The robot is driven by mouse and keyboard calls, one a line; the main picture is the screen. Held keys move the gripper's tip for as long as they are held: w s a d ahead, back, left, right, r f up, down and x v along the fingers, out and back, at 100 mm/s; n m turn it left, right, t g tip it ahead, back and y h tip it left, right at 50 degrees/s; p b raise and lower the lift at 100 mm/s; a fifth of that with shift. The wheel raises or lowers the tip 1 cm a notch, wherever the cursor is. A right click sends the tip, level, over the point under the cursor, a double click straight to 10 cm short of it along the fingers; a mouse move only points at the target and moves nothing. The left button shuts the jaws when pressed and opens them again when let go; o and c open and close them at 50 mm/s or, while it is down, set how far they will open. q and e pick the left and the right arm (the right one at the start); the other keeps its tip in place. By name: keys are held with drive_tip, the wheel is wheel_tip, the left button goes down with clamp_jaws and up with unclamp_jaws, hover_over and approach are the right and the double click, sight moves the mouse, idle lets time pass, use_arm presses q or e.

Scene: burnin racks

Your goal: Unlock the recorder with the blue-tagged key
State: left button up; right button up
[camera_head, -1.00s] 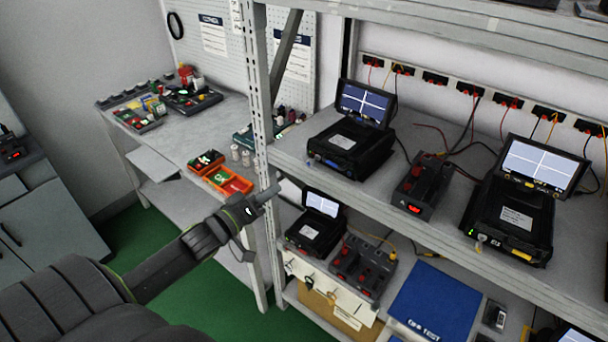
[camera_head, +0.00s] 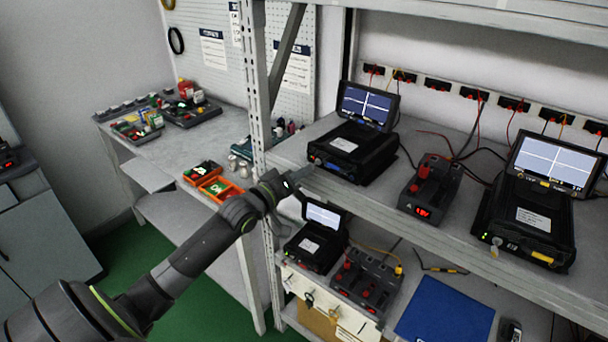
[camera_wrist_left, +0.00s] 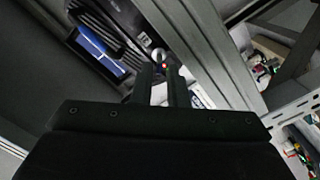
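My left gripper (camera_head: 296,180) is in front of the upper shelf's edge, just below and left of the black recorder with a blue label (camera_head: 350,148), whose lid screen is raised. In the left wrist view, the fingers (camera_wrist_left: 161,78) have a narrow gap between them. A small round grey part with a red dot (camera_wrist_left: 160,60) shows at their tips; I cannot tell whether it is held or lies beyond. A second recorder (camera_head: 525,215), with a yellow label, stands at the right. A smaller recorder (camera_head: 316,245) is on the lower shelf. No blue-tagged key is clearly visible. My right gripper is out of view.
Small keys or tags hang on a pale strip (camera_head: 325,308) at the lower shelf's front. A red-switched box (camera_head: 430,188) stands between the upper recorders. A rack post (camera_head: 257,90) rises close left of the gripper. Orange bins (camera_head: 222,190) are on the bench. A blue mat (camera_head: 444,315) lies below.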

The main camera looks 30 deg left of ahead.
use_arm(q)
drive_tip(key=shift+w+d, duration=0.1)
drive_tip(key=shift+w, duration=0.55)
drive_tip(key=shift+c, duration=0.3)
clamp_jaws()
drive_tip(key=shift+m, duration=0.4)
drive_tip(key=shift+m+b, duration=4.6)
drive_tip(key=shift+m, duration=4)
